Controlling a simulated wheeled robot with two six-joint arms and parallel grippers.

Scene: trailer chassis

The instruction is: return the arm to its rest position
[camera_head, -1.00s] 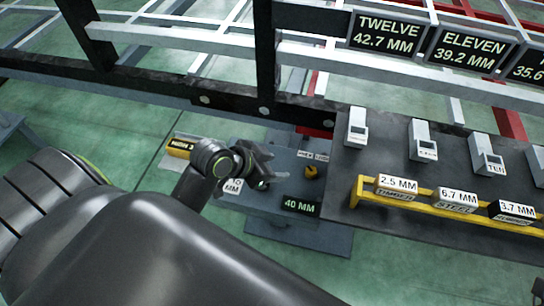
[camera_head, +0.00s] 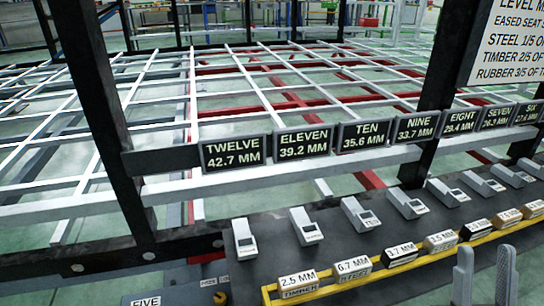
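My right gripper (camera_head: 486,254) shows at the bottom right. Its two grey fingers point up with a clear gap between them, and nothing is between them. It is in front of the yellow rack (camera_head: 372,274) in the picture. The rest of the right arm is out of the frame. My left arm and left gripper are not in view.
The dark shelf (camera_head: 262,276) holds a row of small grey gauges, the nearest-left one (camera_head: 244,239) among them, and labelled blocks like the 2.5 MM block (camera_head: 298,284). A dark post (camera_head: 98,110) stands left.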

